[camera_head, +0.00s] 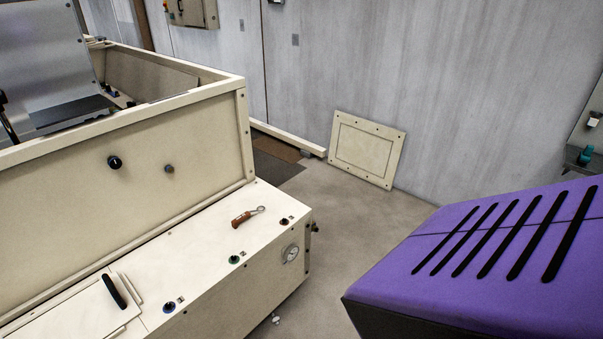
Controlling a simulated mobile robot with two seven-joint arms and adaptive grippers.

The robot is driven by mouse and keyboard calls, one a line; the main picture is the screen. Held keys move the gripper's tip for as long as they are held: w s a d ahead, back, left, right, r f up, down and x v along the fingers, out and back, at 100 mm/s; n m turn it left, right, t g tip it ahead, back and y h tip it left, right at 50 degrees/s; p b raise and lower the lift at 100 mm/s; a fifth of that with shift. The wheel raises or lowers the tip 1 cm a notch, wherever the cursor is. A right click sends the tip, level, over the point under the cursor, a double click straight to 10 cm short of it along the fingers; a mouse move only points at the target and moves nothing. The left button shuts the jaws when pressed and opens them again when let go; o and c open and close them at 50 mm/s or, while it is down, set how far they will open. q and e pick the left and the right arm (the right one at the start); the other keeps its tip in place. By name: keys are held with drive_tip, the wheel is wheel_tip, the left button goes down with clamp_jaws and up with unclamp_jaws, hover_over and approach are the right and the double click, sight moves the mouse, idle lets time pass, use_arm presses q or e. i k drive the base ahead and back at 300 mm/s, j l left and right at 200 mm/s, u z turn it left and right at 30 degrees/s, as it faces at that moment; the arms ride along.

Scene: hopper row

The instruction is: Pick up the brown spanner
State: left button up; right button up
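The brown spanner (246,216) lies flat on the cream ledge (200,255) of the machine at the left. Its brown handle points to the lower left and its grey metal ring end to the upper right. Nothing touches it from above. Neither of my grippers shows in the head view.
Several small knobs stand on the ledge near the spanner, including a green-ringed one (234,259). A black handle (114,290) sits on a cover at the lower left. A cream panel (367,149) leans on the wall. A purple slotted housing (480,265) fills the lower right. Grey floor lies between.

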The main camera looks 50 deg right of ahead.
sight(239, 220)
drive_tip(key=l+z, duration=0.1)
drive_tip(key=l, duration=0.45)
drive_tip(key=i+l, duration=0.1)
drive_tip(key=l, duration=0.45)
drive_tip(key=l+z, duration=0.15)
drive_tip(key=l, duration=0.4)
drive_tip(key=i+l+z, duration=0.1)
drive_tip(key=l, duration=0.45)
drive_tip(key=k+l, duration=0.25)
drive_tip(key=k+l+z, duration=0.1)
drive_tip(key=k+l, duration=0.15)
drive_tip(key=l, duration=0.4)
